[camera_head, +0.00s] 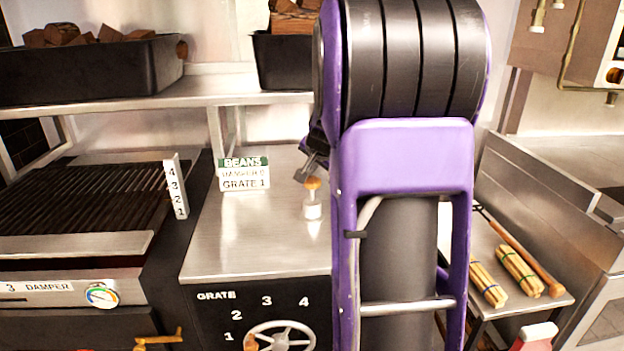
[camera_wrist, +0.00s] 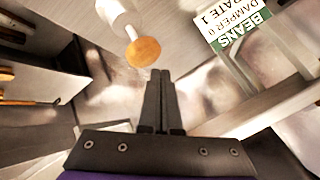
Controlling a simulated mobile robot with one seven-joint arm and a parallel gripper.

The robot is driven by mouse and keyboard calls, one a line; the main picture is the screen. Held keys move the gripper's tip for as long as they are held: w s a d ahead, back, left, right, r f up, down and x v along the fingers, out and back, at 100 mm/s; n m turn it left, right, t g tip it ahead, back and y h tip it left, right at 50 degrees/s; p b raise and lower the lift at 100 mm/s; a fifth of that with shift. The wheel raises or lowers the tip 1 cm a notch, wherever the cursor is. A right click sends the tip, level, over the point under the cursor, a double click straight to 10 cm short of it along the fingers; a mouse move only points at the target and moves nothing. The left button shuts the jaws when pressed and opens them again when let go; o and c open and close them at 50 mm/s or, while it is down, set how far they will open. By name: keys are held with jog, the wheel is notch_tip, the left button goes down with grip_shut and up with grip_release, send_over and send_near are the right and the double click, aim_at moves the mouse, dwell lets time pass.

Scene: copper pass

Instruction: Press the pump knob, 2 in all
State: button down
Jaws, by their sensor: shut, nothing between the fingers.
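The pump knob (camera_head: 313,183) is a small orange-brown cap on a pale cylinder (camera_head: 312,208), standing on the steel counter left of my arm. In the wrist view the knob (camera_wrist: 143,52) shows as an orange disc just beyond and left of my fingertips. My gripper (camera_head: 306,172) is shut and empty, close beside and above the knob in the head view. The fingertips (camera_wrist: 160,76) appear apart from the knob in the wrist view. My purple arm covers the counter's right part in the head view.
A sign reading BEANS (camera_head: 245,174) stands on the counter left of the pump. A grill (camera_head: 75,210) lies further left. Black bins (camera_head: 95,72) of wood stand on the shelf above. A grate wheel (camera_head: 280,338) is on the front panel. Bundled sticks (camera_head: 488,284) lie at right.

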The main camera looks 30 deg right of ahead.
aim_at(312, 181)
jog(key=shift+f, duration=0.15)
jog(key=shift+f+b, duration=0.3)
jog(key=shift+b, duration=0.25)
jog(key=shift+f+b, duration=1.7)
jog(key=shift+f, duration=0.1)
dwell(1.2)
jog(key=shift+r, duration=0.1)
jog(key=shift+r+p, duration=1.7)
jog(key=shift+r, duration=0.35)
jog(key=shift+r, duration=0.1)
jog(key=shift+r+p, duration=2)
jog(key=shift+r, duration=0.45)
